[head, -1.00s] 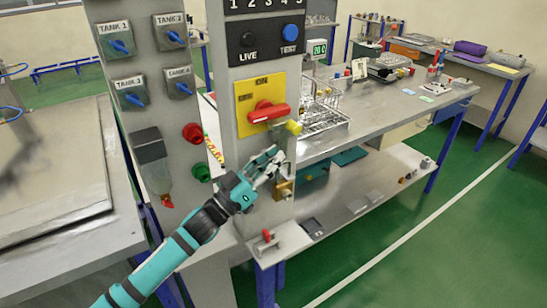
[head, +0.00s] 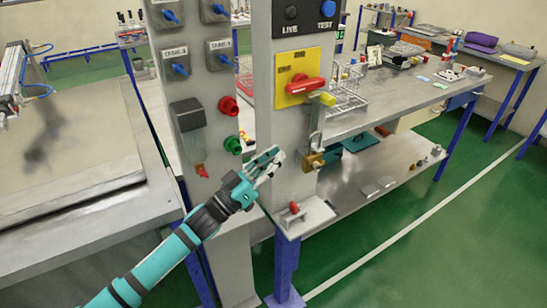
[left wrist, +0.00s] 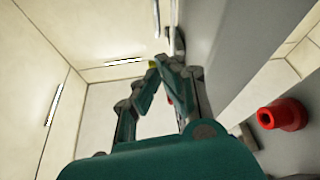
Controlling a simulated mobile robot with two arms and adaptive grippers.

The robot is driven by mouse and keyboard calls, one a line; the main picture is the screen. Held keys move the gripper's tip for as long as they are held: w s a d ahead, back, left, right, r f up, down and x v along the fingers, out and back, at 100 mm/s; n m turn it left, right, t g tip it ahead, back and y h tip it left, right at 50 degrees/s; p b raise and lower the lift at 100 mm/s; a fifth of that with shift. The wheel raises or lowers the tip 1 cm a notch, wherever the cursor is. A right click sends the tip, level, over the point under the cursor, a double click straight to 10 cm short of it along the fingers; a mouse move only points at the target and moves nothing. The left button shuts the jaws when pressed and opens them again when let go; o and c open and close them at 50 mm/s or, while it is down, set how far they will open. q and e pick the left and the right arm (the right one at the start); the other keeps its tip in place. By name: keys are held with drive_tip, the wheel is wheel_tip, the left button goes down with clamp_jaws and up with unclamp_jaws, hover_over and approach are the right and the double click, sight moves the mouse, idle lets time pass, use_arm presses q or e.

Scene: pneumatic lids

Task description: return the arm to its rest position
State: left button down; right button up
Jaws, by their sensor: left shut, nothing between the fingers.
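My left arm, teal and black, comes in from the lower left in the head view. Its gripper (head: 270,161) is shut and empty, in front of the left edge of the grey post (head: 291,165). It shows left of the brass padlock (head: 314,159) and apart from it in the picture. In the left wrist view the teal fingers (left wrist: 153,68) come together at the tips with nothing between them. My right gripper is not in view.
The yellow switch plate with a red handle (head: 305,86) is above the gripper. A red button (head: 228,105) and a green button (head: 233,144) are on the tank panel at left. Behind right stands a metal workbench (head: 385,115). Green floor (head: 440,240) is clear at lower right.

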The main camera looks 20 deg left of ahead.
use_arm(q)
drive_tip(key=s+f+n+g+y, duration=0.25)
drive_tip(key=s+f+y, duration=0.2)
drive_tip(key=f, duration=0.35)
drive_tip(key=s+f+n+g+y, duration=0.2)
drive_tip(key=s+f+g+y, duration=0.15)
drive_tip(key=f+y, duration=0.4)
drive_tip(key=s+f+m+g, duration=0.1)
drive_tip(key=s+f+g, duration=0.4)
drive_tip(key=s, duration=0.7)
drive_tip(key=s+f+m+g, duration=0.1)
drive_tip(key=s+f+g, duration=0.35)
drive_tip(key=s, duration=0.65)
wheel_tip(320, 180, down, 25)
drive_tip(key=s+g, duration=0.1)
drive_tip(key=g, duration=0.1)
drive_tip(key=s+a+f, duration=0.1)
drive_tip(key=s+f, duration=0.7)
drive_tip(key=s+a+f, duration=0.2)
drive_tip(key=s+f, duration=0.7)
drive_tip(key=shift+s+a+m+g+y, duration=0.15)
drive_tip(key=shift+a+m+g+y, duration=0.15)
drive_tip(key=shift+m+g, duration=0.05)
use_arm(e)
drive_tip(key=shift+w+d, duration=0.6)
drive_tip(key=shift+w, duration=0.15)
